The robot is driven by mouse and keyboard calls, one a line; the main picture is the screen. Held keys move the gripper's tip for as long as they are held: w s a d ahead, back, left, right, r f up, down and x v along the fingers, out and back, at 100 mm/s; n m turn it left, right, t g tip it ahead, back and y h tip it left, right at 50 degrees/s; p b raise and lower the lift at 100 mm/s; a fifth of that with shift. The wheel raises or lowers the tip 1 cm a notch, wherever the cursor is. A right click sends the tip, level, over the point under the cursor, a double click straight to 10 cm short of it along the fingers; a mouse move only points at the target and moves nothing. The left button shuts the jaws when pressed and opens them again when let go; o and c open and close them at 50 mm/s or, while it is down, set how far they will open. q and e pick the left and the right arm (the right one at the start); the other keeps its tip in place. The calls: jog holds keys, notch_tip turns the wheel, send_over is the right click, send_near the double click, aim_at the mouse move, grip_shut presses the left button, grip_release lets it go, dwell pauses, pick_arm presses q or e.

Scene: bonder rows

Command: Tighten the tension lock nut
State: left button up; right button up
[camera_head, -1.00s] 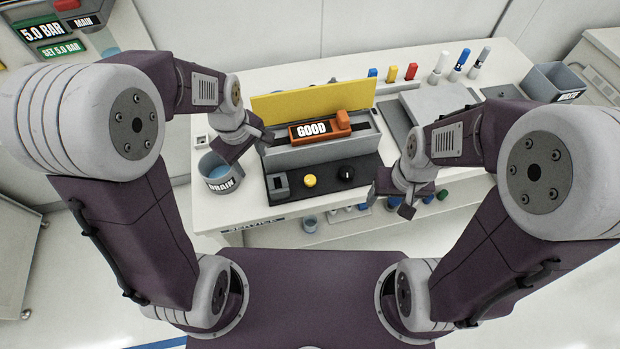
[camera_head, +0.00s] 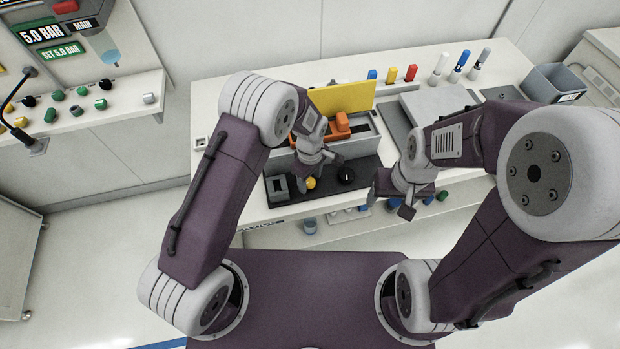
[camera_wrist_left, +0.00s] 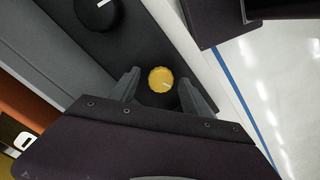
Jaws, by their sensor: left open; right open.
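My right gripper (camera_head: 405,205) is open and empty at the bench's front edge.
A yellow plate (camera_head: 342,97) and an orange block (camera_head: 336,128) stand behind the panel, partly hidden by my left arm. Colored bottles (camera_head: 460,62) and a grey bin (camera_head: 556,84) are at the back right. A control console (camera_head: 80,110) stands at the left.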

pick_arm(q)
jog(key=shift+s+f, duration=0.1)
jog(key=shift+f, duration=0.45)
grip_shut()
